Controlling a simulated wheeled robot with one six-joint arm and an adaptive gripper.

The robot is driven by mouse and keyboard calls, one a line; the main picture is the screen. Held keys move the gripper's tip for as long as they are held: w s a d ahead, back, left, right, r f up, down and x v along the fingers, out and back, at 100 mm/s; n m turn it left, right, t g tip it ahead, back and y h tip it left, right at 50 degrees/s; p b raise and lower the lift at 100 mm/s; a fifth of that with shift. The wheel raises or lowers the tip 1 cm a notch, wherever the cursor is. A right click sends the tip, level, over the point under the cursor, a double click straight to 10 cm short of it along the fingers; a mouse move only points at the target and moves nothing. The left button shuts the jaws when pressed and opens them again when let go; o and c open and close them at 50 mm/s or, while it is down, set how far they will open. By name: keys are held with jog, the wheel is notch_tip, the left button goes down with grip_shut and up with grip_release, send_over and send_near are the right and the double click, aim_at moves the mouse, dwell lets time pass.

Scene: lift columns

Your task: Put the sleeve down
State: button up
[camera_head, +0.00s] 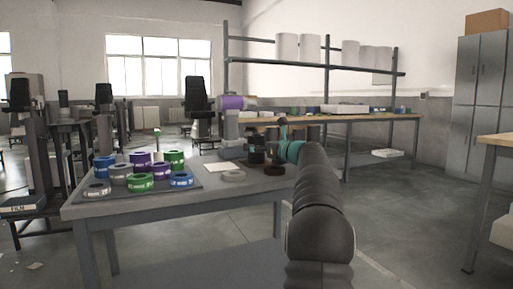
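Several ring-shaped sleeves in blue (104,166), purple (161,170), green (175,158) and grey (97,190) stand close together on a dark mat (200,187) on the left of the table. A loose grey ring (233,175) and a dark brown ring (274,169) lie further right on the tabletop. My arm reaches in from the lower right over the table's right end. My gripper (258,149) appears as a small dark shape past a teal band. Its fingers are too small and dark to read, and I cannot see whether it holds a sleeve.
The grey table (150,208) has free room along its front right. A pale sheet (225,168) lies behind the grey ring. A shelved workbench (370,119) and grey lockers (474,100) stand behind.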

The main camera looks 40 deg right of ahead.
jog(key=shift+r, duration=0.1)
jog(key=s, duration=0.4)
jog(key=s+d, duration=0.1)
jog(key=s, duration=0.2)
jog(key=s+d, duration=0.1)
jog(key=s, duration=0.3)
jog(key=shift+s, duration=0.45)
jog(key=shift+a, duration=0.15)
